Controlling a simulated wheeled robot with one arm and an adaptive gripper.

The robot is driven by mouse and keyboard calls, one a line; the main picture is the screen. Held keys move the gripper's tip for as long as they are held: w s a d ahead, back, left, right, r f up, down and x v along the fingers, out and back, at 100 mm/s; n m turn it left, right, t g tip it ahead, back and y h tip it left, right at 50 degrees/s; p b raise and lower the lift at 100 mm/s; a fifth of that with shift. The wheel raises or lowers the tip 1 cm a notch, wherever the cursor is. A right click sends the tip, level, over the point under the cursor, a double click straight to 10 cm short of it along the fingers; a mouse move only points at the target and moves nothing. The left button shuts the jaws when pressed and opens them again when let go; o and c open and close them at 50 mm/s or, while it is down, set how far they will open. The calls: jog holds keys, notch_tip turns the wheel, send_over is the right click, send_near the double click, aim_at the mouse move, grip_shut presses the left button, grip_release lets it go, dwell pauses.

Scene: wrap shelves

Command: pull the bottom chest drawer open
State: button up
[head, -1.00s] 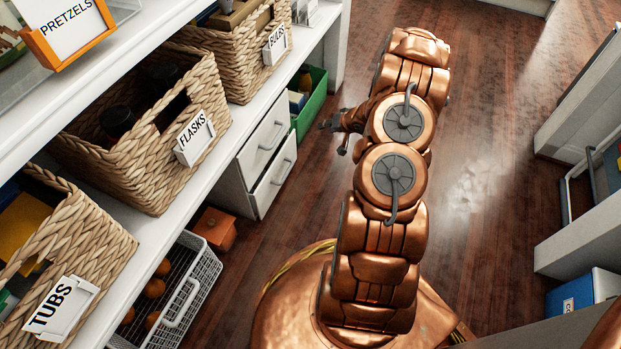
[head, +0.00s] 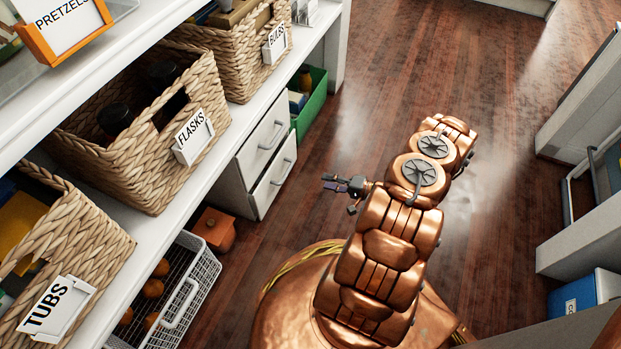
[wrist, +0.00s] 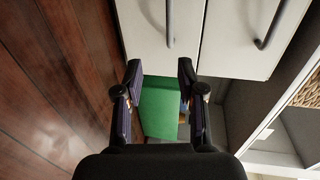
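The white chest stands under the shelf in the head view, with a top drawer (head: 262,141) and a bottom drawer (head: 268,192), each with a grey bar handle. Both drawers look shut. My gripper (head: 327,183) is over the floor to the right of the bottom drawer, apart from it. In the wrist view my gripper (wrist: 160,82) is open, with nothing between the fingertips. Beyond the fingers the bottom drawer (wrist: 145,25) shows at the top centre with its handle (wrist: 170,24), and the top drawer (wrist: 235,40) is to its right.
A green bin (head: 312,104) stands on the floor just beyond the chest; it also fills the gap beyond my fingers (wrist: 160,108). An orange-brown box (head: 213,229) and a white wire basket (head: 203,273) are on the near side. Open floor lies right of the chest.

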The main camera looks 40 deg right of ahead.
jog(key=b+x, duration=0.3)
jog(key=x, duration=0.4)
jog(key=shift+w+a, duration=0.15)
jog(key=shift+a, duration=0.05)
grip_shut()
jog(key=c, duration=0.7)
grip_release()
jog(key=o, duration=0.7)
jog(key=v, duration=1.2)
jog(key=shift+d, duration=0.1)
